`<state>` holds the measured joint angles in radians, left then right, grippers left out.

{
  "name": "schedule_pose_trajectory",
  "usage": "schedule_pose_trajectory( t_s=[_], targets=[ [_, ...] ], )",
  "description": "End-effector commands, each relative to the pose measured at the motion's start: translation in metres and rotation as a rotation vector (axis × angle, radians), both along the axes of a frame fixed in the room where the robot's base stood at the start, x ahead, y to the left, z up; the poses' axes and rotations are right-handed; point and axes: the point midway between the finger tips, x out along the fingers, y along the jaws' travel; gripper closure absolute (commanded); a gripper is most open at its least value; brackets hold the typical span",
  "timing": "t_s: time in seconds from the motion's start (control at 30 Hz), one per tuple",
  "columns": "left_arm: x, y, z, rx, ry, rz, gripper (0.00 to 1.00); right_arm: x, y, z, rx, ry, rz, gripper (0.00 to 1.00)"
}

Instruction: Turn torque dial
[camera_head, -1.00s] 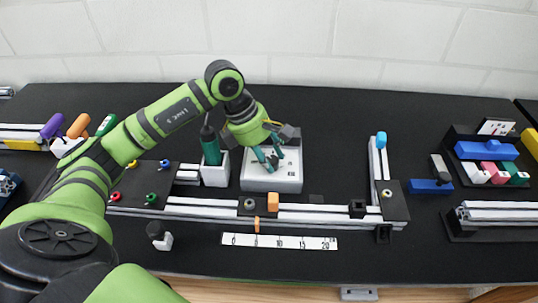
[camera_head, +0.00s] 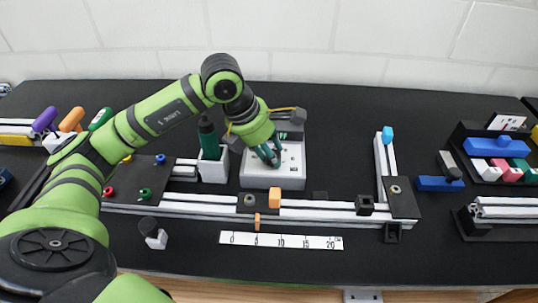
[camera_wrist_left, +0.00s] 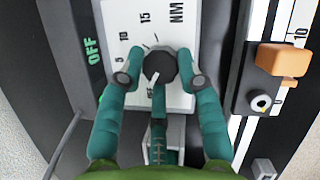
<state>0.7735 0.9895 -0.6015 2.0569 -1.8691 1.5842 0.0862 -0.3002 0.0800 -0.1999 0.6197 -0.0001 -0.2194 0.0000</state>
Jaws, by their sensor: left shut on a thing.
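The torque dial (camera_wrist_left: 158,66) is a dark round knob with a pointer line, on a white face marked with numbers and NM. In the head view, my left gripper (camera_head: 268,156) reaches down onto the grey-white dial box (camera_head: 272,183), and the fingers and arm hide the dial there. The word OFF shows in green on a dark strip beside the dial face in the wrist view. My right gripper is in neither view.
A green-handled tool stands in a white holder (camera_head: 214,172) left of the box. An aluminium rail (camera_head: 325,209) with an orange block (camera_head: 274,198) runs in front. A white ruler (camera_head: 281,240) lies nearer the front edge. Coloured blocks (camera_head: 493,148) stand at the right.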

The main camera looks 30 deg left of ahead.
Motion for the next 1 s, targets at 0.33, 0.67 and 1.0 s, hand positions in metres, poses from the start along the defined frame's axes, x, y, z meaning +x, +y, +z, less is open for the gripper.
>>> schedule_pose_trajectory(
  t_s=[0.33, 0.67, 1.0],
  targets=[
    [-0.0027, -0.0048, -0.0031, -0.007, 0.008, 0.129, 0.97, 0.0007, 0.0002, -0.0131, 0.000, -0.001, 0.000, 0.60],
    [-0.0026, -0.0050, -0.0022, -0.008, 0.009, 0.151, 0.97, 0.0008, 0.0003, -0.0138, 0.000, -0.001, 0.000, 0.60],
    [-0.0021, -0.0040, -0.0017, -0.006, 0.007, 0.152, 0.44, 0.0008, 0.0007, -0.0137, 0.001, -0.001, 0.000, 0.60]
  ],
)
